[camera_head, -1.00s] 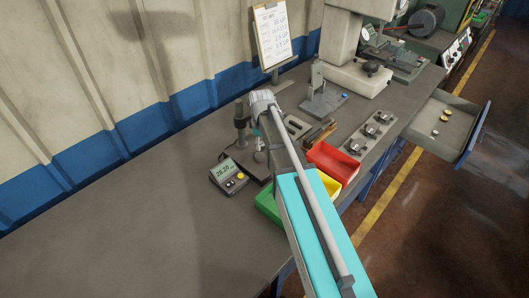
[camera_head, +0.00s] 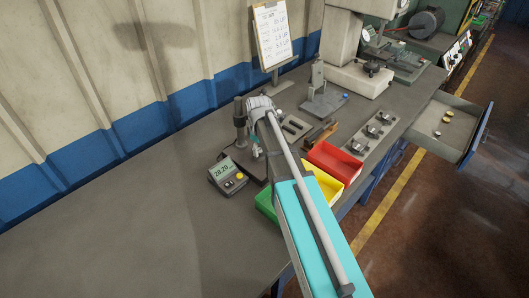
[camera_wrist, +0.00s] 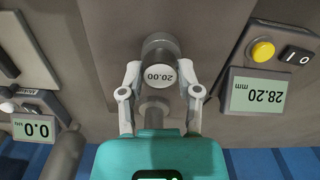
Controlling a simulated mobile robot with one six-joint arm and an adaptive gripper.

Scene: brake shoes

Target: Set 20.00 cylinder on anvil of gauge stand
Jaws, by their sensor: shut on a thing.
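In the wrist view, the cylinder (camera_wrist: 160,75) shows a pale round end marked 20.00, upside down in the picture. My gripper (camera_wrist: 163,88) is shut on it, one pale finger on each side. A darker round part shows just beyond the marked end; I cannot tell whether it is the cylinder's body or the anvil. The gauge stand (camera_head: 240,118) has a dark column on the bench, right beside my gripper end in the head view. My arm hides the cylinder there. Contact between the cylinder and the anvil cannot be told.
The gauge display (camera_head: 227,176) reads 28.20 mm, also in the wrist view (camera_wrist: 262,93). Another display (camera_wrist: 35,126) reads 0.0. Green (camera_head: 265,203), yellow (camera_head: 327,184) and red (camera_head: 335,161) bins stand by my arm. The bench (camera_head: 110,230) is clear at front left.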

